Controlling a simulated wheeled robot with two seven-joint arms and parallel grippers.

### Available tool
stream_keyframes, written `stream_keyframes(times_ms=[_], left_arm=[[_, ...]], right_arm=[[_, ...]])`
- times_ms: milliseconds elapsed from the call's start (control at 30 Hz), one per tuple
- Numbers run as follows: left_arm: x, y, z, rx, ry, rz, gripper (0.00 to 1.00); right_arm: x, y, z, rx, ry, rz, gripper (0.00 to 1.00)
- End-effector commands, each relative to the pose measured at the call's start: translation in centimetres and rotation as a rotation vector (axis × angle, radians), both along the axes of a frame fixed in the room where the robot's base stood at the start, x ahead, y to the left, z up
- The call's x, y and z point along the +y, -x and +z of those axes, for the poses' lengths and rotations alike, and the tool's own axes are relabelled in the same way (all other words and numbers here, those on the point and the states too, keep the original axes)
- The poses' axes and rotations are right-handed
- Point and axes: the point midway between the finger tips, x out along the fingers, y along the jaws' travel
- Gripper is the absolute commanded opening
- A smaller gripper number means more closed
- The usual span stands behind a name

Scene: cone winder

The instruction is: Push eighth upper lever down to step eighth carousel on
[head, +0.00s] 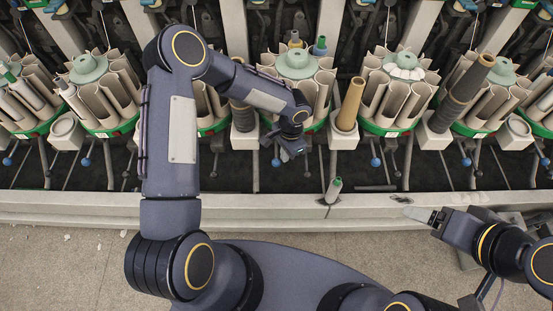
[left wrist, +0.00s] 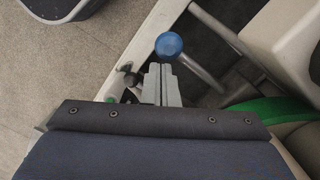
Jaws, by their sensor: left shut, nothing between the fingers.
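A lever with a blue ball knob (left wrist: 169,45) stands just beyond my left fingertips in the left wrist view. The fingers (left wrist: 162,84) are together and empty; I cannot tell whether they touch the knob. In the head view my left gripper (head: 289,156) is low in front of the middle carousel (head: 298,66), which has a green base and beige pockets. A blue knob (head: 276,162) shows beside it. I cannot tell from numbering which carousel is eighth. My right gripper (head: 432,216) is apart from the levers, over the front rail at the right; its opening is unclear.
More carousels stand left (head: 100,85) and right (head: 395,88), with blue-knobbed levers (head: 375,162) below them. A tan cone (head: 350,104) stands right of the middle carousel. A green-tipped tube (head: 333,190) stands near the pale front rail (head: 100,207).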

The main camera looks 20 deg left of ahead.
Motion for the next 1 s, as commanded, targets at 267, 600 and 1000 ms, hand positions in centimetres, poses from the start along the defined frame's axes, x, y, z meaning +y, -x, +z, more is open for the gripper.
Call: stream_keyframes(times_ms=[267, 600, 1000], left_arm=[[-0.2, -0.7, 5.4, -0.022, 0.002, 0.0, 0.0], [-0.4, -0.4, 7.5, -0.015, 0.004, -0.002, 0.0], [-0.7, 0.5, 7.2, -0.014, 0.004, -0.003, 0.0]], right_arm=[[0.0, 0.0, 3.1, 0.0, 0.0, 0.0, 0.76], [0.0, 0.0, 4.1, 0.0, 0.0, 0.0, 0.76], [0.0, 0.0, 3.6, 0.0, 0.0, 0.0, 0.76]])
